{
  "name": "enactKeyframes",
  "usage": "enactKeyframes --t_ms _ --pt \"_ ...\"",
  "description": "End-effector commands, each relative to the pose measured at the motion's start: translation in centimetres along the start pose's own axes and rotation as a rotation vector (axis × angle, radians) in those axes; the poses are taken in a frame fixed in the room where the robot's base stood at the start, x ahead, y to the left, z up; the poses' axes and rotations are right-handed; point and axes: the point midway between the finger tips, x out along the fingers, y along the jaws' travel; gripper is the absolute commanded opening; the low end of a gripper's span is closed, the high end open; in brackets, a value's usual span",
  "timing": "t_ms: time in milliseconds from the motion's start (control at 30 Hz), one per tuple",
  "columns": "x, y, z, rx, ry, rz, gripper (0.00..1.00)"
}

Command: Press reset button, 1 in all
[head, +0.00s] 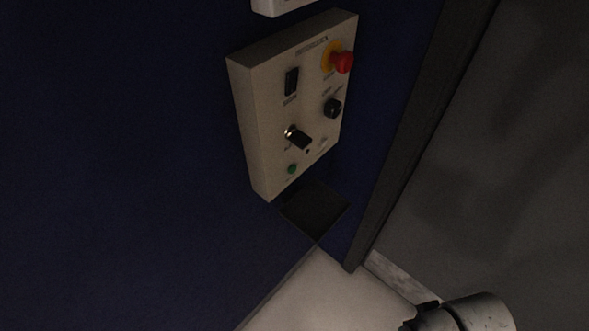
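A beige control box (247,135) is mounted on the dark blue wall in the head view. A small round green button (292,169) sits at its lower left; its label is too small to read, so I cannot confirm that it is the reset button. The box also carries a red mushroom button (342,62) on a yellow base, a black rocker switch (292,82), a black knob (332,108) and a black lever-like switch (299,138). A pale cylindrical part of my arm shows at the bottom right edge, well away from the box. My gripper's fingers are not visible.
A dark square patch (314,212) lies just below the box. A dark vertical post (410,130) and a grey panel (510,130) stand to the right. A pale surface (320,295) lies below. The space in front of the box looks clear.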

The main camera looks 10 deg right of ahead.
Motion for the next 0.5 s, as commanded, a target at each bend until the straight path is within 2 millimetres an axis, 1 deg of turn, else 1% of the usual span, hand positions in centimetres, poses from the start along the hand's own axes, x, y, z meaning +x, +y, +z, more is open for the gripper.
enactKeyframes --t_ms 33,67,400,433,500 --pt "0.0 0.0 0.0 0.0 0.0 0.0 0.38" --pt "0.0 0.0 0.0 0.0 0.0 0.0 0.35" --pt "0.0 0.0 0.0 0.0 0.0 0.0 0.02" --pt "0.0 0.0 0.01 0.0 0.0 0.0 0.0" --pt "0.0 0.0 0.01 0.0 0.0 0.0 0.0"
